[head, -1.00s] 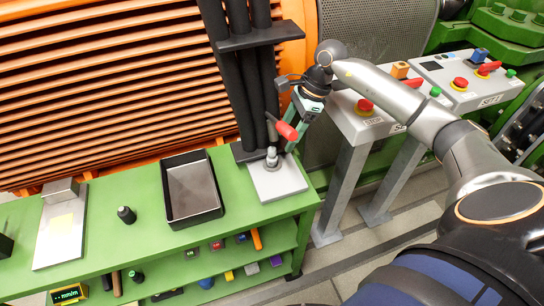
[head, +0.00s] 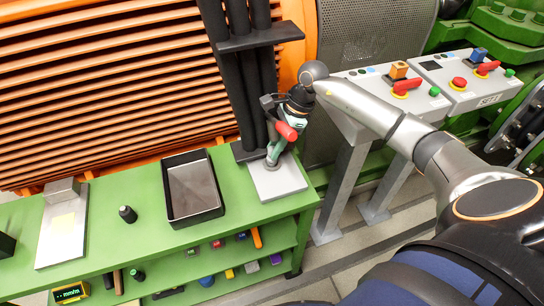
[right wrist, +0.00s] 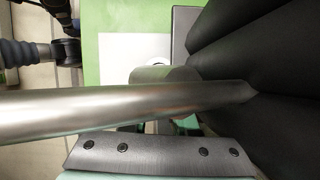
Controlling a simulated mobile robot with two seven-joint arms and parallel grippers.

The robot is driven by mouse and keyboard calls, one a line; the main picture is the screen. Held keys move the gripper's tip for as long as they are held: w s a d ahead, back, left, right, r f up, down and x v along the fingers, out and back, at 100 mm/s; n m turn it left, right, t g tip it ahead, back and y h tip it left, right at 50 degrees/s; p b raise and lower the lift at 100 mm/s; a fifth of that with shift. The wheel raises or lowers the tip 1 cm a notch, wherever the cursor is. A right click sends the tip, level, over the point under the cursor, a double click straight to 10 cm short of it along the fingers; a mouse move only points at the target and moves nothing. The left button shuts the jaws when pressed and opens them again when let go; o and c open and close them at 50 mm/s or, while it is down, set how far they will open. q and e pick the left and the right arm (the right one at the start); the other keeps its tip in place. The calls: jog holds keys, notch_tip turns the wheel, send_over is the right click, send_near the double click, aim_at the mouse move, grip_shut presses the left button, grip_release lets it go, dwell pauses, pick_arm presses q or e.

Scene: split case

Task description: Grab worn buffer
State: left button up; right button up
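A grey plate (head: 284,181) lies at the right end of the green bench. A small upright silver piece stood on it earlier, possibly the worn buffer; now my right gripper (head: 272,158) mostly hides it. The gripper points down at that spot, beside a red-ended lever (head: 287,131). Whether its fingers hold the piece is not clear. The right wrist view shows a dark finger pad (right wrist: 160,155) with screws, a large silver bar (right wrist: 110,103) across the picture, and a short grey cylinder (right wrist: 165,74) behind it. My left gripper is not in view.
Black pipes (head: 246,100) rise close behind the plate. An empty black tray (head: 193,188) and a small dark cylinder (head: 127,214) are to the left on the bench (head: 100,225). Control boxes (head: 400,90) with switches stand at right. Small items lie on the lower shelf.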

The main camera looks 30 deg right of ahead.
grip_shut()
jog(key=shift+r, duration=0.1)
jog(key=shift+s+r, duration=0.2)
jog(key=shift+r, duration=0.1)
notch_tip(320, 180, up, 6)
jog(key=shift+r+b, duration=0.25)
jog(key=shift+b, duration=0.15)
pick_arm(q)
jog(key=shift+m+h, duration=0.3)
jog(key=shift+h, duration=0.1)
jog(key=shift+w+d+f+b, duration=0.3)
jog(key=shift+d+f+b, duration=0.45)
jog(key=shift+b, duration=0.35)
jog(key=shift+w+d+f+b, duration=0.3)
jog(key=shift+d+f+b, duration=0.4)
jog(key=shift+b, duration=0.35)
pick_arm(e)
jog(key=s+a, duration=0.2)
jog(key=s, duration=0.7)
jog(key=s+a, duration=0.2)
jog(key=s, duration=0.8)
jog(key=shift+a+f, duration=0.15)
jog(key=shift+a, duration=0.2)
